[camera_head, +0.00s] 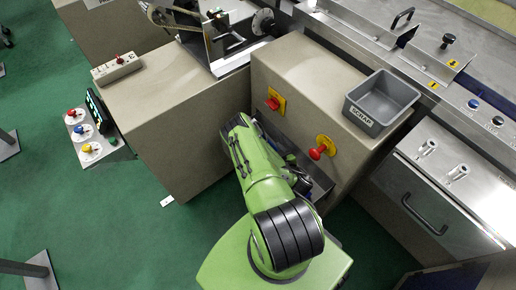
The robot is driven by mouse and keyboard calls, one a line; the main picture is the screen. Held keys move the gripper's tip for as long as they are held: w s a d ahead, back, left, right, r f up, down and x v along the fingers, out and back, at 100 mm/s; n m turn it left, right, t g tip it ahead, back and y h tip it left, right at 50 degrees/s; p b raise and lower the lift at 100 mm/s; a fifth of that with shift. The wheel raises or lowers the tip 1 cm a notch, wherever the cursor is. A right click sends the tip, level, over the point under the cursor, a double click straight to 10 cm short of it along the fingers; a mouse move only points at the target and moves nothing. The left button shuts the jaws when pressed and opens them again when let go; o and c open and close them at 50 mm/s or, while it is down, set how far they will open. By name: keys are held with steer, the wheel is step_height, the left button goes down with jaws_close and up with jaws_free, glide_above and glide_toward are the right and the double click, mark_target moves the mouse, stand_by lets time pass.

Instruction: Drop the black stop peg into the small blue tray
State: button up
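A small black-headed peg (447,40) stands upright on the metal channel of the machine at the upper right; I cannot tell if it is the stop peg. No small blue tray can be made out. The only open tray that shows clearly is a grey bin (385,97) marked SCRAP, which looks empty. It sits on the beige cabinet top. My green arm reaches up from the bottom middle in front of the cabinets, well to the left of the peg and below the bin. My gripper cannot be made out.
Red emergency knobs (319,150) stick out of the cabinet front beside my arm. A black arched handle (402,17) stands near the peg. A steel drawer front with a black handle (424,214) lies at right.

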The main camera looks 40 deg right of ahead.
steer(key=p+v, duration=0.2)
steer(key=p, duration=0.3)
steer(key=shift+s+a+r, duration=0.15)
stand_by(0.3)
